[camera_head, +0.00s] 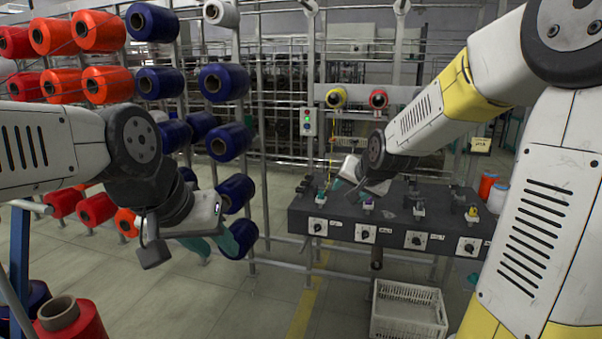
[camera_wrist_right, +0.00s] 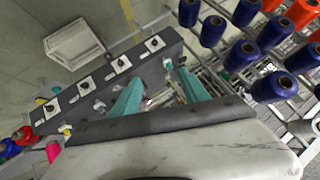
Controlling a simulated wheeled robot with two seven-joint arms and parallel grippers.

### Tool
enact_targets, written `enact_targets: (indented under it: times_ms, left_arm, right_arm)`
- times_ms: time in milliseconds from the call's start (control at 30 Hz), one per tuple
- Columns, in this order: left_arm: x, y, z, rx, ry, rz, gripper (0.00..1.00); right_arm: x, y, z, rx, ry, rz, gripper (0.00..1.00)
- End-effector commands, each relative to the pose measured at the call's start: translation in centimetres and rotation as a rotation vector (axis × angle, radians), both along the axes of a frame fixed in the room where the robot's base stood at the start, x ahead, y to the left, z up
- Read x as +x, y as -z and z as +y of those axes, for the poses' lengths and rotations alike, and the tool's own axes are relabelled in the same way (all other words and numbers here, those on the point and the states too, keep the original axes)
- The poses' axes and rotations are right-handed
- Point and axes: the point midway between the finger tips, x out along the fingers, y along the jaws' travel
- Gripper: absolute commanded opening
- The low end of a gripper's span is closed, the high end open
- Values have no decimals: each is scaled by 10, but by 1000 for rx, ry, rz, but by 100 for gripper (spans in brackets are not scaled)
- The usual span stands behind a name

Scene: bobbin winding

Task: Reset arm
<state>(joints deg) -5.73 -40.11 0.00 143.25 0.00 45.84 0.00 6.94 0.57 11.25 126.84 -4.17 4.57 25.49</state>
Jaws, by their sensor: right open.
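My right gripper (camera_wrist_right: 158,80) is open, with two teal fingers spread apart and nothing held between them in the right wrist view. In the head view it (camera_head: 340,182) hovers over the back left of the dark winding bench (camera_head: 385,216), its fingers partly hidden by the wrist. The bench also shows in the wrist view (camera_wrist_right: 95,82). My left gripper (camera_head: 214,243) points down in front of the spool rack, clear of the bench. Its teal fingers are partly hidden by its white body, and their opening is unclear.
Blue spools (camera_head: 224,82) and red spools (camera_head: 107,86) hang on the rack at left. A white crate (camera_head: 408,312) stands on the floor below the bench. A red cone (camera_head: 70,318) is at bottom left. Open floor (camera_head: 185,300) lies between.

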Motion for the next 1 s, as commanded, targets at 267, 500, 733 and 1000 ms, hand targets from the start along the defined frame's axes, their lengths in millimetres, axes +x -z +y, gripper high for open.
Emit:
enact_targets:
  times_ms: [267, 500, 733, 1000]
  left_arm:
    - [0, 0, 0, 0, 0, 0, 36]
    - [0, 0, 0, 0, 0, 0, 36]
    - [0, 0, 0, 0, 0, 0, 36]
    - [0, 0, 0, 0, 0, 0, 36]
  right_arm:
    - [-149, -35, -13, -191, -166, 117, 53]
    - [-247, -29, -16, -251, -309, 195, 53]
    - [-274, -23, -17, -261, -359, 219, 53]
    - [-274, -24, -17, -261, -358, 220, 53]
